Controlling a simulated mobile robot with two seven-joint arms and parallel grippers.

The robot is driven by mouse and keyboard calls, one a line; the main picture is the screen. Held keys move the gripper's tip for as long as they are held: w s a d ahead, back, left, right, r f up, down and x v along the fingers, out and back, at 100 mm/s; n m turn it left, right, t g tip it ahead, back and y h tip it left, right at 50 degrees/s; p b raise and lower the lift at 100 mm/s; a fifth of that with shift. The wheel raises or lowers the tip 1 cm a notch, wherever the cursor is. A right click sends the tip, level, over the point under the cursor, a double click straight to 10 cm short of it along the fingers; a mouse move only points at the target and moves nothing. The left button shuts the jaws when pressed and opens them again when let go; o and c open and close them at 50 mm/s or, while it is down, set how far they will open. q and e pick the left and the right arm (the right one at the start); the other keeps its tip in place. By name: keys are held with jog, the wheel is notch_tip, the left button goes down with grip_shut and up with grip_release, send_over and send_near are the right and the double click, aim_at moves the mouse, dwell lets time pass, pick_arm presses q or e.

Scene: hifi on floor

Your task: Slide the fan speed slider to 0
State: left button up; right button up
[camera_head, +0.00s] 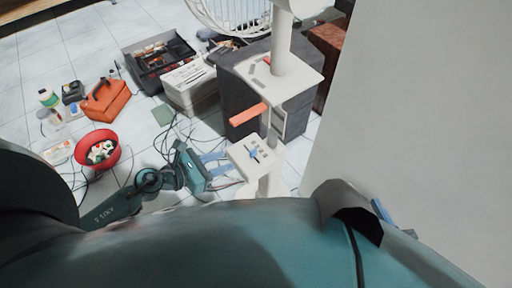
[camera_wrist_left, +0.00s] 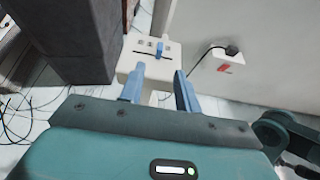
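The white fan control box (camera_head: 243,149) sits low on the fan's stand (camera_head: 270,120). A small blue slider knob (camera_head: 254,155) shows on its face. In the left wrist view the control box (camera_wrist_left: 135,64) is straight ahead, with the blue knob (camera_wrist_left: 159,48) on its slotted face. My left gripper (camera_head: 238,168) is open, its blue fingers pointing at the box from the left. In the wrist view the left gripper (camera_wrist_left: 160,82) has an empty gap between its fingertips, just short of the knob. A blue piece of my right gripper (camera_head: 380,211) shows at lower right, mostly hidden.
A dark grey block (camera_head: 240,95) stands behind the stand. An orange bar (camera_head: 248,115) juts out above the control box. A red bowl (camera_head: 97,149), an orange toolbox (camera_head: 106,101), and cables lie on the tiled floor. A wall (camera_head: 410,100) closes off the right, with a plugged socket (camera_wrist_left: 222,59).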

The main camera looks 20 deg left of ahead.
aim_at(252, 152)
pick_arm(q)
jog(key=b+x, duration=0.1)
jog(key=x, duration=1.1)
jog(key=shift+r, duration=0.1)
jog(key=shift+c, duration=0.4)
grip_shut()
